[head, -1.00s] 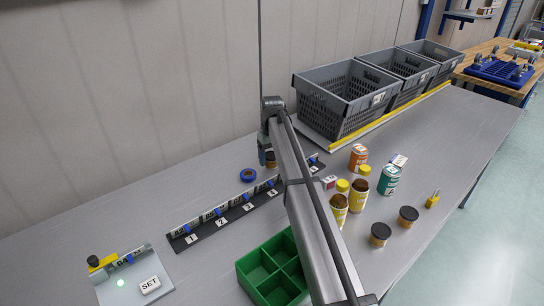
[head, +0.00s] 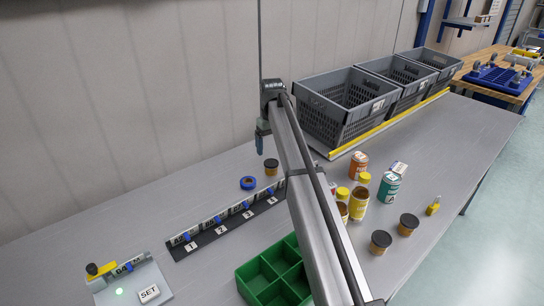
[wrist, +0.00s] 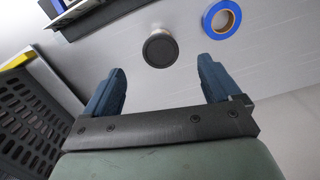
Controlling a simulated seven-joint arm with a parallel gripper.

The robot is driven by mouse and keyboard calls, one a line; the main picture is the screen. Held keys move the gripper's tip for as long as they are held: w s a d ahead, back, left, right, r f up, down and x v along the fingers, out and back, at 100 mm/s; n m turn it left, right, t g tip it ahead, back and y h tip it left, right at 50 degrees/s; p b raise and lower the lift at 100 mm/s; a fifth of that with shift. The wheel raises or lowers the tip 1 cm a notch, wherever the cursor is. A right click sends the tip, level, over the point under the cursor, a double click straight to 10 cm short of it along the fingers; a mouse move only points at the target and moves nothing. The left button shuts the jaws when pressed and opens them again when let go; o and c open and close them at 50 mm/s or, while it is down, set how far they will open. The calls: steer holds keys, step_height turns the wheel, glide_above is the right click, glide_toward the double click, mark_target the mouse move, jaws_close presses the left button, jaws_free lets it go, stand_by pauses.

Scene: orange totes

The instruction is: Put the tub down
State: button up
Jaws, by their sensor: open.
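A small tub (head: 271,168) with a black lid and an orange-brown side stands upright on the grey table behind the numbered strip. In the wrist view the tub (wrist: 160,50) shows its dark round lid, beyond my fingertips and apart from them. My gripper (head: 261,143) is above the table, up and to the left of the tub in the head view. In the wrist view my gripper's blue fingers (wrist: 157,80) are spread wide with nothing between them.
A blue tape roll (head: 248,183) lies beside the tub. A numbered strip (head: 228,229) runs in front. Grey crates (head: 343,133) stand at the back right. A green divided tray (head: 252,283), several cans and jars, and two similar black-lidded tubs (head: 381,242) are nearer.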

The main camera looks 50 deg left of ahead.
steer(key=shift+r, duration=1.95)
